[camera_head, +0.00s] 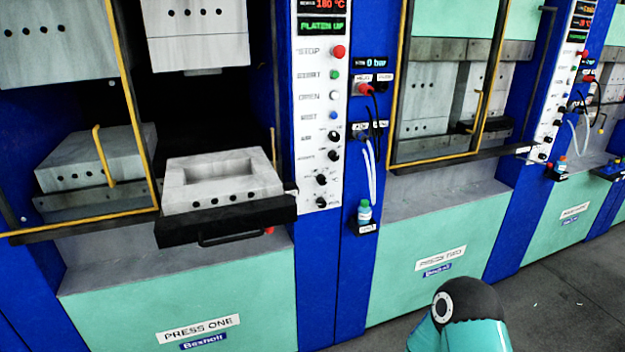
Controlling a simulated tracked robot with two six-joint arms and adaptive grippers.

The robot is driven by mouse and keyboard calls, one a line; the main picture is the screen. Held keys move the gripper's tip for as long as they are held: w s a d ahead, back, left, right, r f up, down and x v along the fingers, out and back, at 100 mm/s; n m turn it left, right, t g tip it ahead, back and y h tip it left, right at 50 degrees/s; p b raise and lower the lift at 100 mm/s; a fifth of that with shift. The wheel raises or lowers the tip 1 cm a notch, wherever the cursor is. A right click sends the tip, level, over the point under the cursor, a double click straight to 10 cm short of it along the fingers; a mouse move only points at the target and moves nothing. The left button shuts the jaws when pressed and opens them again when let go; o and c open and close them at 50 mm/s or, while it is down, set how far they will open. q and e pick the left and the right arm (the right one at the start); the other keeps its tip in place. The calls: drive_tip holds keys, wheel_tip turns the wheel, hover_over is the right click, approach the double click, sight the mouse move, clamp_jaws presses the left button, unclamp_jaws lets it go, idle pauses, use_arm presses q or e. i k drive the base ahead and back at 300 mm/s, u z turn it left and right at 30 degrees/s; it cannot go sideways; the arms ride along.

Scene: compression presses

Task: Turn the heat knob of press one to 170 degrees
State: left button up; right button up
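Press one (198,329) stands at the left, with its name plate on the green front. Its white control panel (310,115) carries a column of buttons and, below them, several black knobs. The lower knobs are one (321,179) and another (320,202) under it. Two more sit higher, one (335,136) above the other (334,156). The knob labels are too small to read surely, so I cannot tell which is the heat knob. The red display (322,5) reads 180 °C, and the green one (321,27) reads PLATEN UP. Neither gripper shows.
A pale mould (222,205) with a hollow sits on a black tray pulled out left of the panel. A yellow-framed guard (132,90) stands open. A small bottle (364,211) stands on a bracket right of the panel. Press two (440,258) is further right. Part of my arm shows bottom right.

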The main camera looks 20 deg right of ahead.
sight(322, 180)
drive_tip(key=u, duration=0.35)
drive_tip(key=i, duration=1)
drive_tip(key=z, duration=0.35)
